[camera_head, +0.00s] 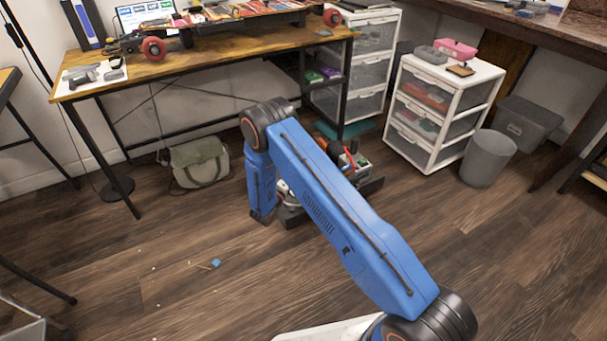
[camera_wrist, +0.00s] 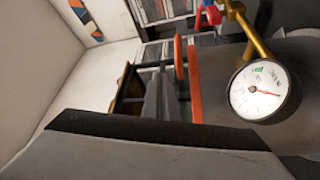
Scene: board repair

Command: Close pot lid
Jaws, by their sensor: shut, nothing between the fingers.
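In the wrist view, a white round pressure gauge (camera_wrist: 264,92) with a red needle is attached to a brass fitting (camera_wrist: 243,32). Behind it is a dark grey surface (camera_wrist: 225,62), which may be the pot or its lid; I cannot tell which. An upright orange bar (camera_wrist: 194,82) stands at its left edge. In the head view, my blue arm reaches down and hides most of the pot area.
A white drawer unit (camera_head: 447,110) and a grey bin (camera_head: 488,158) stand at the right. A green bag (camera_head: 200,162) lies under the desk.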

